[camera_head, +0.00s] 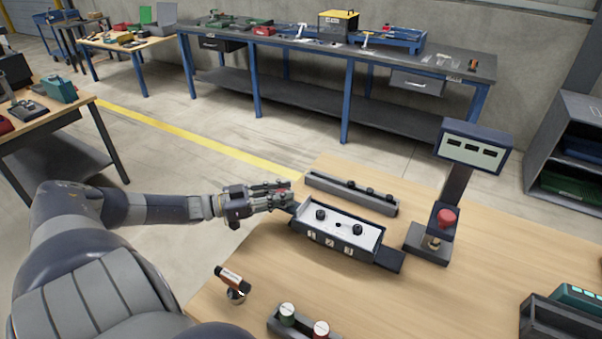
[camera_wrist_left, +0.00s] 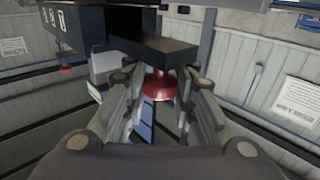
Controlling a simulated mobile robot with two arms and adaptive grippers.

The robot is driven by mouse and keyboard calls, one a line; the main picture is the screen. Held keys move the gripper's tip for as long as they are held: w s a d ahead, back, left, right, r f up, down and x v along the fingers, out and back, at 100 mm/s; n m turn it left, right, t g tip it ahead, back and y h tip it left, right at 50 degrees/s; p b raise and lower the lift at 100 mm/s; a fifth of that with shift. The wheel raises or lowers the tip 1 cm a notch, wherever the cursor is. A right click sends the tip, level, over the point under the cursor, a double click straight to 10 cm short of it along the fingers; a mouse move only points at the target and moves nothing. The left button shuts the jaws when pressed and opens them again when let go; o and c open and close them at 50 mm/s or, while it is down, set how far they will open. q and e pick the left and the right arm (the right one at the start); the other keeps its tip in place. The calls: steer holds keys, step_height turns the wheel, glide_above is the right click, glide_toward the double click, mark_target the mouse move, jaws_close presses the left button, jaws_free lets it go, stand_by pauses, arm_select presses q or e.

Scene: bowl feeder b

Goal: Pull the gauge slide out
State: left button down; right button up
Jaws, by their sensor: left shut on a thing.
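The gauge block (camera_head: 365,233) has a pale top with black knobs and the numbers 1, 2, 3 on its front. It sits on the wooden table. The dark gauge slide (camera_head: 389,259) sticks out of the block's right end, and a shorter bit shows at the left end. In the left wrist view the slide's dark bar (camera_wrist_left: 150,50) has a red knob (camera_wrist_left: 159,88) under it. My left gripper (camera_head: 277,194) is at the block's left end, shut on the red knob. Its fingers hide most of the knob in the head view. My right gripper is not in view.
A dark rail (camera_head: 350,194) with small knobs lies behind the block. A display post (camera_head: 474,146) with a red button (camera_head: 446,217) stands to the right. A button box (camera_head: 301,326) and a small cylinder (camera_head: 232,280) are in front. Bare table lies between them.

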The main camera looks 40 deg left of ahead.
arm_select(q)
steer(key=shift+s+a+r+b, duration=0.15)
steer(key=shift+a+b, duration=0.15)
steer(key=shift+a, duration=0.9)
steer(key=c, duration=1.3)
jaws_free()
steer(key=shift+s+a, duration=0.1)
steer(key=shift+a, duration=0.05)
steer(key=v, duration=1.2)
steer(key=shift+s+a, duration=0.1)
